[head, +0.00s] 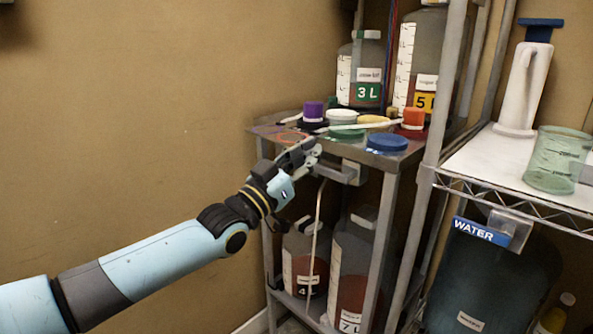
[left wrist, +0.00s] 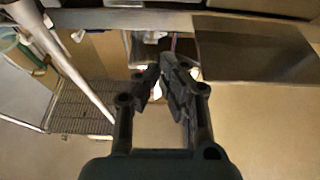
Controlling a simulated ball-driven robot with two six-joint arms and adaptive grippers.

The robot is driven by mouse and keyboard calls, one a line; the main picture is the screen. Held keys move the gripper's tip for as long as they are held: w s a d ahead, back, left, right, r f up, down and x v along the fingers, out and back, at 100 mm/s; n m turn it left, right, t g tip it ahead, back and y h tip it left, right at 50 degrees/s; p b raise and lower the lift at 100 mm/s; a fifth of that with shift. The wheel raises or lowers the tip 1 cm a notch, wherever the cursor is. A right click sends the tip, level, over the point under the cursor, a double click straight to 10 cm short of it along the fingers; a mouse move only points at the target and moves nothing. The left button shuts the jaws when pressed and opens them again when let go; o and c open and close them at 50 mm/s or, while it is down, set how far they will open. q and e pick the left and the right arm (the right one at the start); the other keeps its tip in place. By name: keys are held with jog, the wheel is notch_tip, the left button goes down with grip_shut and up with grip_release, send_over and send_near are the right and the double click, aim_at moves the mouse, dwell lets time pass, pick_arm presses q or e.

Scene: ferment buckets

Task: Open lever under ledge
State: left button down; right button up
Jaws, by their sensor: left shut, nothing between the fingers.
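A small metal cart stands against the wall, and its top shelf (head: 262,130) forms a ledge. A grey lever-like bar (head: 338,174) with a block at its right end sits just under the front edge of this ledge. My left gripper (head: 314,152) is shut and empty at the ledge's front edge, close to the bar's left end. I cannot tell whether it touches the bar. In the left wrist view the fingers (left wrist: 165,68) come together with nothing visible between them. The lever is not clear in that view. My right gripper is not in view.
Colored lids, including a blue lid (head: 387,141), and a purple-capped item (head: 313,110) crowd the cart top. Labelled jugs, such as the 7 L jug (head: 350,262), stand below. A wire rack (head: 500,188) with a green beaker (head: 557,160) stands right. The left side is open.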

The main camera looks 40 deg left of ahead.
aim_at(333, 172)
pick_arm(q)
jog(key=w, duration=0.1)
jog(key=w+f+b, duration=0.1)
jog(key=w, duration=0.1)
jog(key=shift+w+d+f+b, duration=0.1)
jog(key=shift+w+f+b, duration=0.2)
jog(key=shift+f+b, duration=0.05)
jog(key=shift+f, duration=0.6)
